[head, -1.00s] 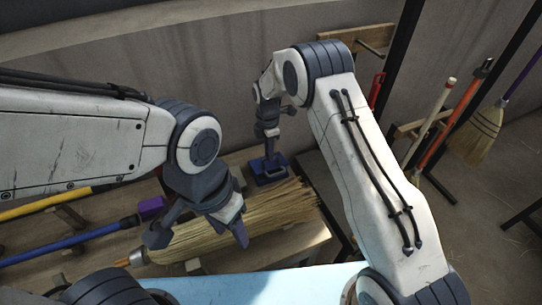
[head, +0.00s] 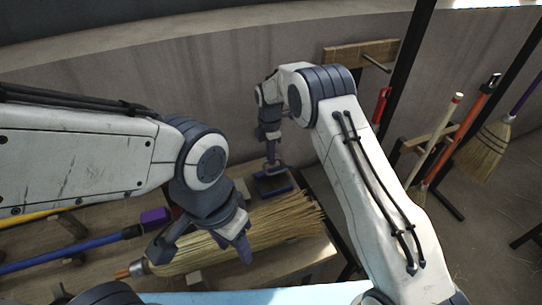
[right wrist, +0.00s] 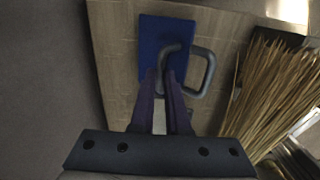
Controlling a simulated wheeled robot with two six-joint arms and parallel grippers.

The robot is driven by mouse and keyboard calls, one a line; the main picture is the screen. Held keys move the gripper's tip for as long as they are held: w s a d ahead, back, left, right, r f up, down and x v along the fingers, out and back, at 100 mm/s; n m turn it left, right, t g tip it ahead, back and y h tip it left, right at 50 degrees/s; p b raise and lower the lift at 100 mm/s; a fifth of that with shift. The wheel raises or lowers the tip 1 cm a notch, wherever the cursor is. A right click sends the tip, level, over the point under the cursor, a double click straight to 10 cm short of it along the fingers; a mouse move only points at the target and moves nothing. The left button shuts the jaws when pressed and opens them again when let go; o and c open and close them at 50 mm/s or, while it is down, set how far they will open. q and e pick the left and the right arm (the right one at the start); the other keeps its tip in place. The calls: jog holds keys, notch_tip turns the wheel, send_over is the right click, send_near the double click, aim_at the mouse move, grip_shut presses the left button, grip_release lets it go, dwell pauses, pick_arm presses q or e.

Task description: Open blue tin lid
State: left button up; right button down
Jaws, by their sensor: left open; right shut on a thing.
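The blue tin (head: 274,192) sits on the bench near the wall, beside the broom's bristles. In the head view it shows a dark area framed in blue, and I cannot tell whether this is its open inside. In the right wrist view the blue lid (right wrist: 152,38) fills the upper middle and bears a grey loop handle (right wrist: 209,70). My right gripper (head: 272,162) is above the tin; its fingers (right wrist: 167,82) are shut on the handle's near side. My left gripper (head: 206,250) is open and empty, over the broom near its handle end.
A straw broom (head: 280,222) lies along the bench (head: 295,255) just in front of the tin. A blue pole (head: 70,247) with a purple end lies at the left. Several brooms and poles lean at the right. A wall (head: 220,140) stands close behind the tin.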

aim_at(270, 170)
jog(key=c, duration=0.9)
grip_release()
jog(key=shift+f, duration=0.35)
jog(key=shift+r, duration=0.15)
jog(key=r, duration=0.3)
jog(key=r+b, duration=0.1)
jog(key=r, duration=0.3)
jog(key=r+b, duration=0.1)
jog(key=r, duration=0.2)
jog(key=shift+w+r, duration=0.25)
jog(key=shift+a, duration=0.1)
